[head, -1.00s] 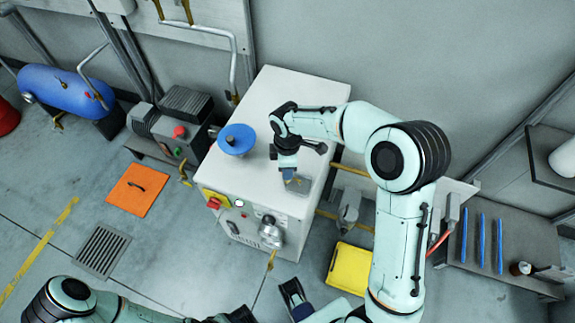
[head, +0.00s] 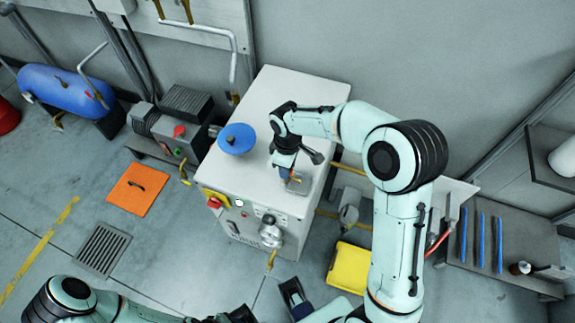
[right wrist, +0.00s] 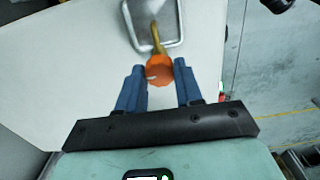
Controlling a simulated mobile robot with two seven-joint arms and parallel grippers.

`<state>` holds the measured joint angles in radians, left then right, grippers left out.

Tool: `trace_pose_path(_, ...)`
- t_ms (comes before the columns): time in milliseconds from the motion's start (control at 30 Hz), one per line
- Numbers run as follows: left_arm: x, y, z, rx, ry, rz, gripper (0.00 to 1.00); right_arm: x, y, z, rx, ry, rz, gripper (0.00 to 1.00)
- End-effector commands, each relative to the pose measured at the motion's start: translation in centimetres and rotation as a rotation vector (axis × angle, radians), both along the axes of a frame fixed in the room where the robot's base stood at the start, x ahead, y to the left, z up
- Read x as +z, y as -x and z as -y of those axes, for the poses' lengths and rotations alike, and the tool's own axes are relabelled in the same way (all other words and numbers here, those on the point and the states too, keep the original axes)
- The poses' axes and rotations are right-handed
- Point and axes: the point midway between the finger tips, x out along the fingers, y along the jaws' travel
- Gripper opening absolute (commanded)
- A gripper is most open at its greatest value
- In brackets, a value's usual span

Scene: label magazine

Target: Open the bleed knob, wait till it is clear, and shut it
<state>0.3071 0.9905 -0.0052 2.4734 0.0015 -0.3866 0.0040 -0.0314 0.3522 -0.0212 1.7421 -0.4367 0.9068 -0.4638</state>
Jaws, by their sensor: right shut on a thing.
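The bleed knob (right wrist: 160,70) is an orange knob on a brass stem (right wrist: 156,38), seen in the right wrist view. Its stem reaches over a grey metal tray (right wrist: 143,39) on top of the white cabinet. In the head view the tray (head: 300,187) is partly hidden by my gripper. My right gripper (right wrist: 160,80) has its blue fingers on either side of the orange knob and is shut on it. I cannot make out any fluid flowing. My left gripper (head: 293,296) is low at the bottom of the head view, away from the cabinet; its opening is unclear.
The white cabinet (head: 290,92) carries a blue round cap (head: 237,138) left of my right gripper. A red switch (head: 214,202) and a silver fitting (head: 270,236) are on its front. A yellow bin (head: 348,268) stands on the floor to the right.

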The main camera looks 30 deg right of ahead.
Motion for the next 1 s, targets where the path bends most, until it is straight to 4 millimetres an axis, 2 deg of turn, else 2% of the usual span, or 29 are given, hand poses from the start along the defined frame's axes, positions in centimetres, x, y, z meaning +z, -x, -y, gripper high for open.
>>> trace_pose_path(167,0.0,0.0,0.0,0.0,0.0,0.0,0.43,0.1,-0.1,0.0,-0.003,-0.001,0.004,0.05)
trace_pose_path(200,0.0,0.0,0.0,0.0,0.0,0.0,0.43,0.1,-0.1,0.0,-0.003,-0.001,0.004,0.42)
trace_pose_path(267,0.0,0.0,0.0,0.0,0.0,0.0,0.43,0.1,-0.1,0.0,-0.003,-0.001,0.004,0.61)
trace_pose_path(567,0.0,0.0,0.0,0.0,0.0,0.0,0.43,0.1,-0.1,0.0,-0.001,-0.001,0.002,0.61)
trace_pose_path(667,0.1,0.0,0.0,0.0,0.0,0.0,0.43,0.8,-0.1,0.0,-0.001,-0.001,0.003,0.61)
trace_pose_path(767,0.3,0.0,0.0,0.0,0.0,0.0,0.43,2.3,-0.1,0.0,-0.001,-0.002,0.007,0.61)
trace_pose_path(1000,1.0,-0.2,0.0,0.0,0.001,0.002,0.43,7.8,-0.2,0.0,-0.001,-0.001,0.009,0.61)
